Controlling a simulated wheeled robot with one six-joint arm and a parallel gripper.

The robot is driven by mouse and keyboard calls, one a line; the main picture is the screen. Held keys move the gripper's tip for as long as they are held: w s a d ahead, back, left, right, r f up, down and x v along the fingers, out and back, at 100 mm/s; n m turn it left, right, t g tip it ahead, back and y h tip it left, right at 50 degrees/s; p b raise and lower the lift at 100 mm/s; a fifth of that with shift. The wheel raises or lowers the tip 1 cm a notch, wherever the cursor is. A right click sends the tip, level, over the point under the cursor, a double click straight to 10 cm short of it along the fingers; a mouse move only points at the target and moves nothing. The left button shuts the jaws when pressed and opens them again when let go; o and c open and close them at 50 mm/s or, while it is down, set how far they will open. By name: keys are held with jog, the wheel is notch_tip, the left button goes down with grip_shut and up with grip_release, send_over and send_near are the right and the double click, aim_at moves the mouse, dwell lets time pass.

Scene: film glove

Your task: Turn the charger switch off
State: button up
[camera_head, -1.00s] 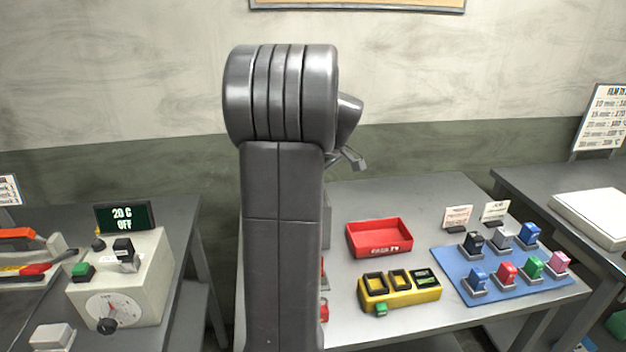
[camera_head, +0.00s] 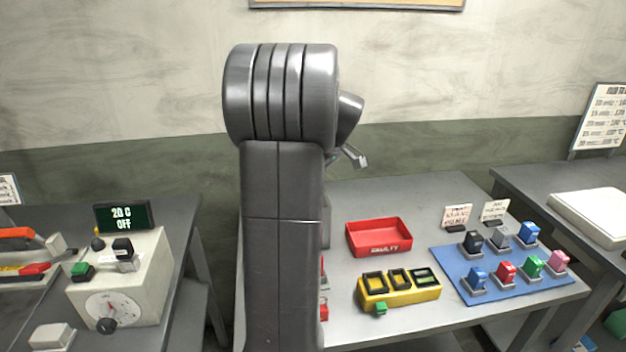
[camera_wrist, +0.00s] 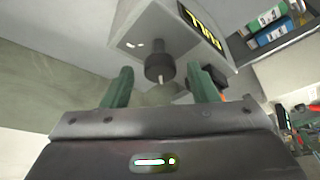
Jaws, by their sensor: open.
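A yellow unit (camera_head: 402,298), which looks like the charger, sits on the middle table with several dark bays in its top. A small green switch (camera_head: 381,308) sticks out at its front left; whether it is on or off cannot be read. My gripper shows only as a small grey tip (camera_head: 355,157) beside my arm, above the back of the table and well apart from the charger. In the wrist view my gripper (camera_wrist: 160,88) has its two green fingers spread. A dark round knob (camera_wrist: 159,68) on a grey box (camera_wrist: 175,30) shows beyond the gap.
A red tray (camera_head: 379,238) marked FAULTY stands behind the charger. A blue mat (camera_head: 510,292) to its right holds several coloured blocks. At left, a grey box (camera_head: 150,290) has a dial and a display (camera_head: 124,217) reading 20 C OFF. My arm hides the table's left part.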

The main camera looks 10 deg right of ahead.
jog(key=v, duration=1.3)
jog(key=shift+r+b, duration=0.3)
jog(key=shift+s, duration=0.1)
jog(key=x, duration=1.4)
jog(key=shift+p, duration=0.3)
jog(key=shift+d, duration=0.1)
